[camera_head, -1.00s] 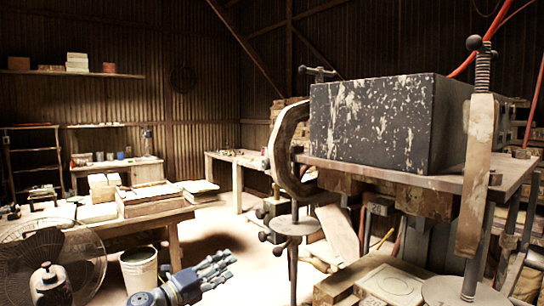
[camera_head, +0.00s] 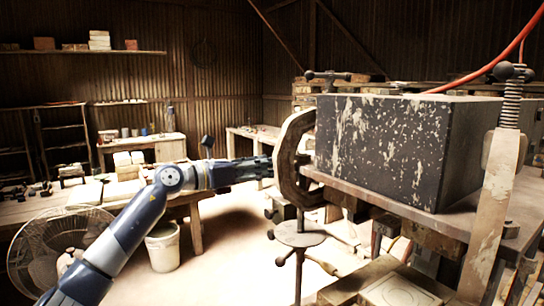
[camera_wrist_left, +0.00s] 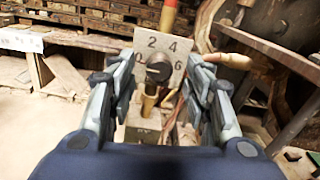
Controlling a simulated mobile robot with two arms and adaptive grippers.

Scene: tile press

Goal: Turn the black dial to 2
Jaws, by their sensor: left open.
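The black dial (camera_wrist_left: 157,70) is a small dark round knob on a pale square plate (camera_wrist_left: 147,43) marked 0, 2, 4 and 6 in the left wrist view. Which number it points to is too small to tell. My left gripper (camera_wrist_left: 163,78) is open, with one finger on each side of the plate and the dial between them, further ahead; touching cannot be made out. In the head view my left gripper (camera_head: 264,167) reaches toward the press's curved clamp frame (camera_head: 287,160). I cannot make out the dial there. My right gripper is not in view.
A large black block (camera_head: 395,150) sits on the press's board (camera_head: 430,218) at right. A round-topped stand (camera_head: 299,235) is below the clamp. A fan (camera_head: 45,250) and a white bucket (camera_head: 163,248) are at left. Open floor lies between the bucket and stand.

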